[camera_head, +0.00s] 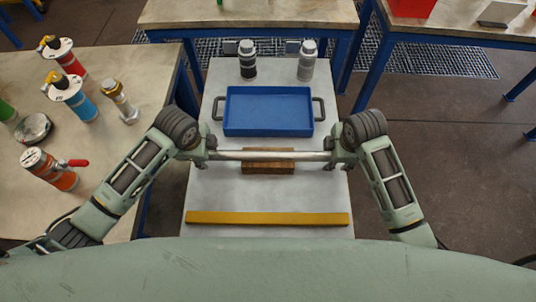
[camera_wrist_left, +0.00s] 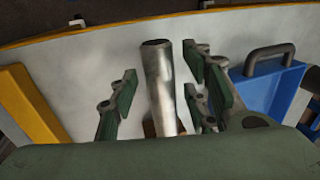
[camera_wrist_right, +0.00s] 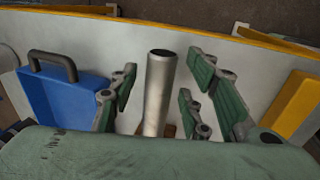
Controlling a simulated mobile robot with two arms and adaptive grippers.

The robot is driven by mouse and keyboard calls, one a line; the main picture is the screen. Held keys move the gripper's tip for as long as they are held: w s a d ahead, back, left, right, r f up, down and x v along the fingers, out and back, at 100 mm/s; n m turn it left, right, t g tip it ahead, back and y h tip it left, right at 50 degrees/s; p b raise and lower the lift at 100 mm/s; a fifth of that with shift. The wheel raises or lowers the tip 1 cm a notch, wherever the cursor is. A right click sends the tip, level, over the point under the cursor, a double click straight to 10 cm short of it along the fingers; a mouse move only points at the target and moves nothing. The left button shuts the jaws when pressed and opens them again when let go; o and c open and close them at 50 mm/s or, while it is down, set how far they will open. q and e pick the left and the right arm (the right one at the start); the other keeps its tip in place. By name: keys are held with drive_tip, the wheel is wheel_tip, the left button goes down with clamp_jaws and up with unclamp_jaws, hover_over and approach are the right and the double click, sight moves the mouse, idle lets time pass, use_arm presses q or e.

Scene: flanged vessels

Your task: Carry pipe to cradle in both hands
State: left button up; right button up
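The grey metal pipe (camera_head: 268,155) lies level, left to right, over a brown wooden block (camera_head: 268,168) on the pale table. I cannot tell whether it touches the block. My left gripper (camera_head: 203,156) is at the pipe's left end. In the left wrist view its fingers stand on both sides of the pipe (camera_wrist_left: 159,85), with a visible gap. My right gripper (camera_head: 337,156) is at the right end. In the right wrist view its fingers also straddle the pipe (camera_wrist_right: 159,90) with gaps. Nothing is clearly recognisable as a cradle apart from the block.
A blue tray (camera_head: 230,115) with dark handles lies just beyond the pipe. A yellow bar (camera_head: 268,218) lies along the near edge of the pale table (camera_head: 215,195). Two bottles (camera_head: 247,60) stand at the back. The left table (camera_head: 130,165) holds several coloured vessels.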

use_arm(q)
clamp_jaws()
use_arm(e)
clamp_jaws()
use_arm(q)
drive_tip(key=shift+w+r, duration=0.1)
use_arm(e)
drive_tip(key=shift+w, duration=0.1)
